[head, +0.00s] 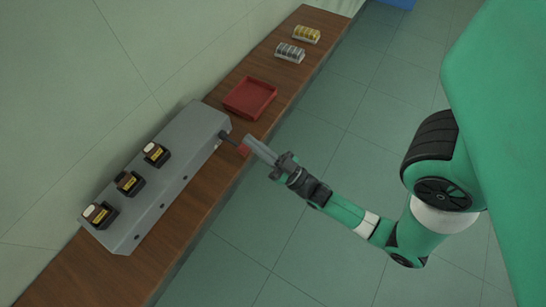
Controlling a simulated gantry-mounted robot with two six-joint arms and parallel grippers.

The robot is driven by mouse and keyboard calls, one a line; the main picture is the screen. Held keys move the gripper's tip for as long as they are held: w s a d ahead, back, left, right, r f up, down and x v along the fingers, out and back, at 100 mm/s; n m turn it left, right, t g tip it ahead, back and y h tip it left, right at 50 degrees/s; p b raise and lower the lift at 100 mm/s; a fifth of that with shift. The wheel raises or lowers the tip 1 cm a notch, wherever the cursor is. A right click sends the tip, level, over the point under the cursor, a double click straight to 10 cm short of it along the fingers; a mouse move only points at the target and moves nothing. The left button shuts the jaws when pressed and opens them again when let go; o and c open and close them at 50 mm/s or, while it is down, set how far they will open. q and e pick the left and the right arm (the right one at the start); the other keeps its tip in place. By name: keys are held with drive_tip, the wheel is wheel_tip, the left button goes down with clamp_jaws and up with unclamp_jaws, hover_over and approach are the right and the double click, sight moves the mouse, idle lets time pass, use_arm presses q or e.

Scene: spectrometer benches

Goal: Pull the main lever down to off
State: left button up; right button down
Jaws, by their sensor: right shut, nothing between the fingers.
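The main lever (229,139) is a dark rod sticking out from the far right end of a grey panel box (170,185) on the wooden bench. A small red part (243,150) shows at its outer end. My right gripper (248,141) is shut and empty, with its tips at the outer end of the lever. The fingertips hide part of the lever there, and I cannot tell whether they touch it. My left gripper is not in view.
Three black switches with pale tops (155,153) stand on the panel box. The floor right of the bench is clear.

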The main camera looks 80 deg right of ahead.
drive_tip(key=f+b+v, duration=0.1)
drive_tip(key=v, duration=0.9)
drive_tip(key=shift+w+f, duration=0.3)
drive_tip(key=shift+w, duration=0.1)
drive_tip(key=shift+w, duration=0.1)
